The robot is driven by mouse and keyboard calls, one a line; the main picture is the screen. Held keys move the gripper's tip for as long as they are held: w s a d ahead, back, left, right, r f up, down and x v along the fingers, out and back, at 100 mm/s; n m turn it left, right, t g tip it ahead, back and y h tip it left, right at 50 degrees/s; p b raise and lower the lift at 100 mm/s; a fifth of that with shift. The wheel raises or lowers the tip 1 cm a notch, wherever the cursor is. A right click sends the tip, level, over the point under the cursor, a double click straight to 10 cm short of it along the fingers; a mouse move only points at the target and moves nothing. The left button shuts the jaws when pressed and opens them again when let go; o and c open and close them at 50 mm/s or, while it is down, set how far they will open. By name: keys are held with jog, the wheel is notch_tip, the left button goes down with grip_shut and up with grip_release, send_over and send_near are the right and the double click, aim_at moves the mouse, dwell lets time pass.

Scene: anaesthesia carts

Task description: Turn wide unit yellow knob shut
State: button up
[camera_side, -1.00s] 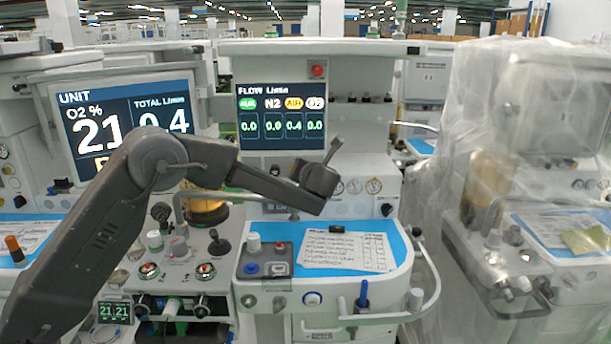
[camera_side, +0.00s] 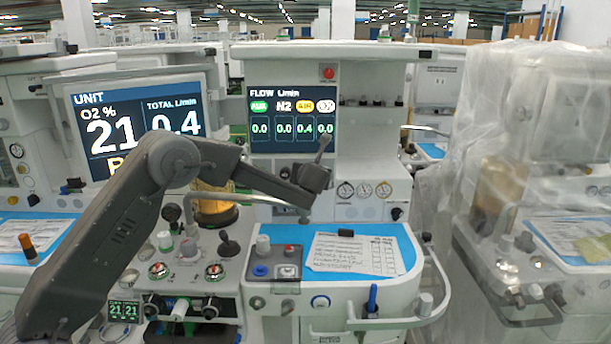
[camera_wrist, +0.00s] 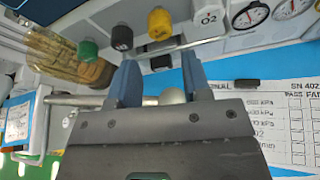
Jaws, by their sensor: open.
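In the wrist view a yellow knob (camera_wrist: 160,23) stands on the panel beyond a thin metal bar, in a row with a black knob (camera_wrist: 121,37) and a white O2 knob (camera_wrist: 207,17). My gripper (camera_wrist: 160,80) points toward it with two blue fingers apart. Nothing is between the fingertips, which are short of the knob and apart from it. In the side view my wrist (camera_side: 308,180) is in front of the panel below the flow screen (camera_side: 291,120). The knobs and fingertips are hidden there. The screen reads 0.4 under the yellow AIR label.
The metal bar (camera_wrist: 185,47) crosses ahead of the fingers. A paper sheet (camera_side: 352,253) lies on the blue worktop. A plastic-covered cart (camera_side: 520,180) stands right.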

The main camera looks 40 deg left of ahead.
jog(key=x, duration=0.7)
jog(key=shift+w+a, duration=0.15)
jog(key=shift+a, duration=0.05)
jog(key=shift+f, duration=0.1)
jog(key=c, duration=0.6)
jog(key=shift+m+y, duration=0.3)
jog(key=shift+m, duration=0.3)
jog(key=shift+c, duration=0.2)
jog(key=o, duration=0.6)
jog(key=shift+o, duration=0.2)
jog(key=shift+d, duration=0.1)
jog(key=v, duration=1.3)
jog(key=shift+d+r, duration=0.35)
